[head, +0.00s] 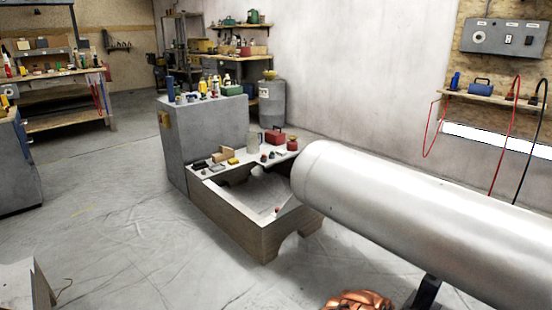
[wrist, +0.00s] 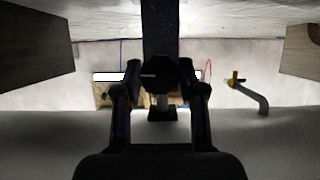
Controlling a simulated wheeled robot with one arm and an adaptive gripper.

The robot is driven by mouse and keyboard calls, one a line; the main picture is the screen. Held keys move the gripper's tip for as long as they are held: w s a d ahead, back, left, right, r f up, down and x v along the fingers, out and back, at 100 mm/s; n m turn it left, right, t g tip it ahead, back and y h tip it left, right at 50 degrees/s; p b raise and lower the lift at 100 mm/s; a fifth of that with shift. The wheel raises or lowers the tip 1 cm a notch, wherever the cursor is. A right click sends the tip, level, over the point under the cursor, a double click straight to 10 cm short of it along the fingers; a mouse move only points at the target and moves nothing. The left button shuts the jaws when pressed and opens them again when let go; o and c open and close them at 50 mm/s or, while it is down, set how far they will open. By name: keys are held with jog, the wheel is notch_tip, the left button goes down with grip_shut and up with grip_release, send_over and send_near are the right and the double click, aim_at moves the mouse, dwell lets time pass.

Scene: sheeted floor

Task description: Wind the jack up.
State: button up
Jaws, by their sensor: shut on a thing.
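In the wrist view my gripper (wrist: 160,92) has its two dark fingers closed in from either side on a dark rounded knob (wrist: 158,76). I take the knob to be the jack's handle. A dark upright bar (wrist: 160,30), perhaps part of the jack, runs from the knob to the top edge of the picture. Dark shading hides where the fingertips touch. In the head view I cannot make out the gripper or the knob. A short dark post (head: 424,294) shows there beneath a large silver cylinder (head: 420,210).
A bent grey pipe with a yellow end (wrist: 250,94) stands right of my gripper. Brown blocks flank the wrist view. A wooden bench frame (head: 232,222) and grey cabinet (head: 210,135) stand mid-room. A copper-coloured object (head: 358,302) is cut off below. Floor on the left is open.

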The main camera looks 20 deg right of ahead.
jog(key=shift+s+f+m+t+p, duration=0.2)
jog(key=shift+m+t+p, duration=0.1)
jog(key=shift+m+t, duration=0.25)
jog(key=shift+f+m+t+y, duration=0.1)
jog(key=shift+m+t+y, duration=0.2)
jog(key=shift+m+t, duration=0.25)
jog(key=shift+d+m+t+b, duration=0.15)
jog(key=shift+m+t+b, duration=0.35)
jog(key=shift+m+b, duration=0.4)
jog(key=shift+r+m+t, duration=0.2)
jog(key=shift+m+t, duration=0.1)
jog(key=o, duration=1.1)
jog(key=shift+c, duration=0.2)
